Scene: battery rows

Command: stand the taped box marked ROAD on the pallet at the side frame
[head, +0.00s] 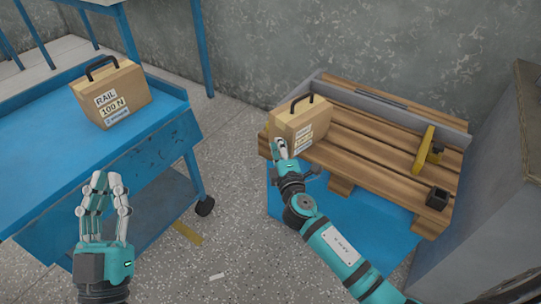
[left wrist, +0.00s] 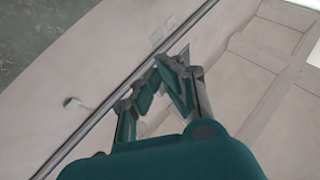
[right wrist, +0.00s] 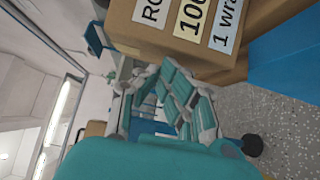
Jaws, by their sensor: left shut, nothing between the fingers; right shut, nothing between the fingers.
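A brown taped box (head: 300,121) with a black handle stands upright on the left end of the wooden pallet (head: 375,152). In the right wrist view the box (right wrist: 170,42) shows labels starting "RO" and "100". A grey frame (head: 400,107) runs along the pallet's back, with a short grey end behind the box; whether the box touches it I cannot tell. My right gripper (head: 283,150) is shut and empty at the box's front face, hiding part of its labels; contact is unclear. My left gripper (head: 104,182) is shut and empty in front of the blue cart, away from the pallet.
A second box (head: 112,92) marked RAIL 100 N stands on the blue cart (head: 45,130) at left. A yellow piece (head: 423,148) and a small black block (head: 437,199) are on the pallet's right part. A grey cabinet (head: 490,190) stands at right. The pallet's middle is clear.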

